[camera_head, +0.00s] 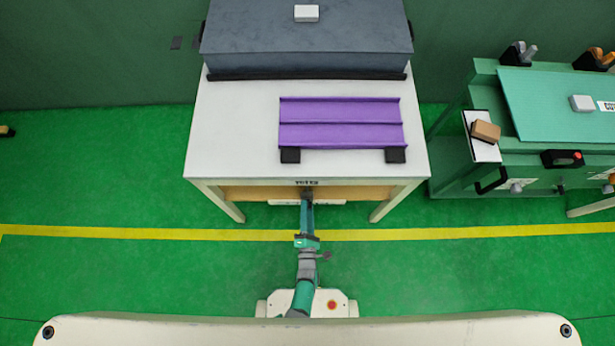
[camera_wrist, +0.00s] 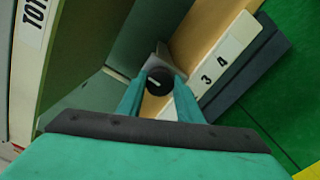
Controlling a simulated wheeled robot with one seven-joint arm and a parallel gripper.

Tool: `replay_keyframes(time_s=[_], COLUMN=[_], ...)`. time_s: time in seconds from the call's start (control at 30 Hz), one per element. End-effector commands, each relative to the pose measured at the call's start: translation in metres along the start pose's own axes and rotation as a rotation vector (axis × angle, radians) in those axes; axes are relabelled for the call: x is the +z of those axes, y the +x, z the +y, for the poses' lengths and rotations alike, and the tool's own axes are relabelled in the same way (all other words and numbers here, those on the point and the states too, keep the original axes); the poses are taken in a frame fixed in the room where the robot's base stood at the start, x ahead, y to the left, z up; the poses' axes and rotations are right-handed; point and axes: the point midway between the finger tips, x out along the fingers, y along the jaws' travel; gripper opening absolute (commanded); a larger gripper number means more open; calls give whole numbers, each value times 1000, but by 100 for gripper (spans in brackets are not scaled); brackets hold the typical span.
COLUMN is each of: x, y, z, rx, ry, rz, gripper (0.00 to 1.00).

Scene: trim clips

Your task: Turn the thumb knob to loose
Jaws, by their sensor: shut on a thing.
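The thumb knob (camera_wrist: 159,80) is a round black knob with a pale pointer line, seen in the wrist view. It sits on a light grey mount (camera_wrist: 158,57) under the table's front edge. My gripper (camera_wrist: 158,88) has one teal finger on each side of the knob and is shut on it. The pale line on the knob lies slanted, close to level in the wrist picture. In the head view the table's top hides the knob, and my arm reaches under the front edge, so the fingertips do not show there.
The white table (camera_head: 235,130) carries a purple channelled tray (camera_head: 340,122) and a dark grey box (camera_head: 305,45). A white strip (camera_wrist: 222,62) numbered 3 and 4 runs beside the knob. A green bench (camera_head: 460,125) stands at the right.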

Motion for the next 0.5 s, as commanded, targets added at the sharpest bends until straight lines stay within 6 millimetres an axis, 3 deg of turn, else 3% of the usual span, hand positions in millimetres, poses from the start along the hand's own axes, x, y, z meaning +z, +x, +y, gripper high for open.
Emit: replay_keyframes(time_s=[0.5], x=[-1], y=[-1], z=[-1], rx=[-2], ry=[-50], rz=[1], gripper=[10])
